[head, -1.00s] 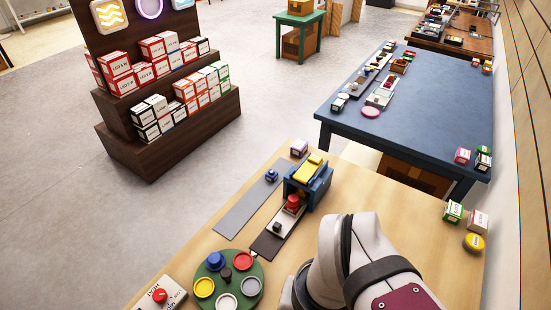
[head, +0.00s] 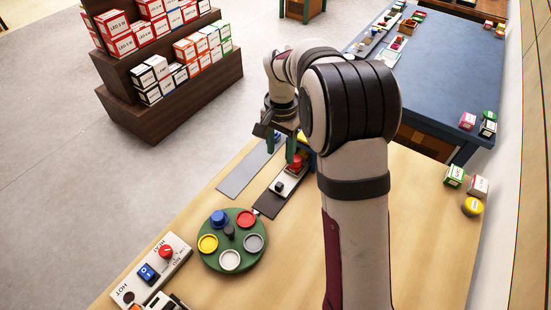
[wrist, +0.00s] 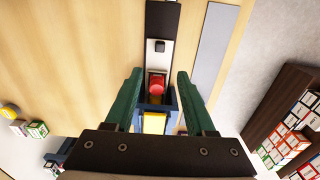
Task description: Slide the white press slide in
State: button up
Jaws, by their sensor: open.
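The white press slide (head: 287,181) lies on a dark track on the wooden table and points toward the press. It carries a black knob (head: 279,187) on its near end and a red piece (head: 297,161) on its far end. The slide (wrist: 160,60) also shows in the wrist view, with its red end at the mouth of the blue press (wrist: 170,97), which has a yellow top (wrist: 154,123). My gripper (wrist: 160,72) is open and empty above the slide and press, its green fingers spread to either side. My arm hides most of the press in the head view.
A grey strip (head: 247,170) lies left of the track. A green round tray (head: 258,256) with coloured discs stands nearer, beside a control panel (head: 156,270) with a red knob. Small boxes and a yellow round item (head: 472,206) sit at the right edge.

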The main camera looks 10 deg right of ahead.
aim_at(280, 183)
notch_tip(280, 183, down, 13)
jog(key=shift+r, duration=0.1)
grip_shut()
dwell(1.4)
